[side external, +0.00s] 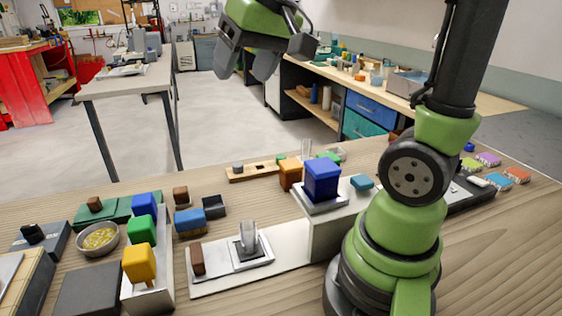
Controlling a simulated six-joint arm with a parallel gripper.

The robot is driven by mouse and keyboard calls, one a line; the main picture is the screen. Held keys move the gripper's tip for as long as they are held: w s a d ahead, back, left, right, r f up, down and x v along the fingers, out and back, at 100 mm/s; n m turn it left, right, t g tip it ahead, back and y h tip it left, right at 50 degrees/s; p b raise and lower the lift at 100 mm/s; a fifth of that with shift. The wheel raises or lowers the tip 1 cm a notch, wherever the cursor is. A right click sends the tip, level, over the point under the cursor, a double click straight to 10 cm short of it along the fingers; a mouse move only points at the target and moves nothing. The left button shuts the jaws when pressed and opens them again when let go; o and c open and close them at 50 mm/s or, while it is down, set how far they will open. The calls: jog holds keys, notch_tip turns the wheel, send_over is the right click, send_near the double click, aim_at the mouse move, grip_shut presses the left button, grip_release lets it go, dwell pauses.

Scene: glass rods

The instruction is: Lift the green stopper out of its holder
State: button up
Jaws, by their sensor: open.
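The green stopper (140,229) stands upright in a long pale holder (152,296) at the left of the bench. It is in a row between a blue stopper (143,204) behind and a yellow stopper (138,263) in front. Its lower part is hidden in the holder and behind the yellow one. My gripper (246,69) is high at the top of the side view, well above the bench and to the right of the green stopper. It is open, with nothing seen between its fingers.
A bowl (98,239) stands just left of the holder, near a dark block (88,288). To the right, a white plate (208,283) carries a clear upright piece (248,238) and a brown block (197,259). A large blue block (321,180) stands on a raised pedestal.

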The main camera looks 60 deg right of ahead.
jog(key=w+d+f+g, duration=0.1)
jog(key=w+d+f, duration=0.2)
jog(key=w+d, duration=0.3)
jog(key=m+g, duration=0.2)
jog(key=g, duration=0.1)
send_near(281, 156)
jog(key=f, duration=0.3)
jog(key=shift+w+a+f+h, duration=0.1)
jog(key=shift+w+a+h, duration=0.1)
jog(key=shift+w+h, duration=0.15)
jog(key=shift+w+d+f, duration=0.1)
jog(key=shift+f, duration=1.5)
jog(key=shift+w+f, duration=0.15)
jog(key=shift+f, duration=1.4)
jog(key=shift+c, duration=0.5)
jog(key=c, duration=0.9)
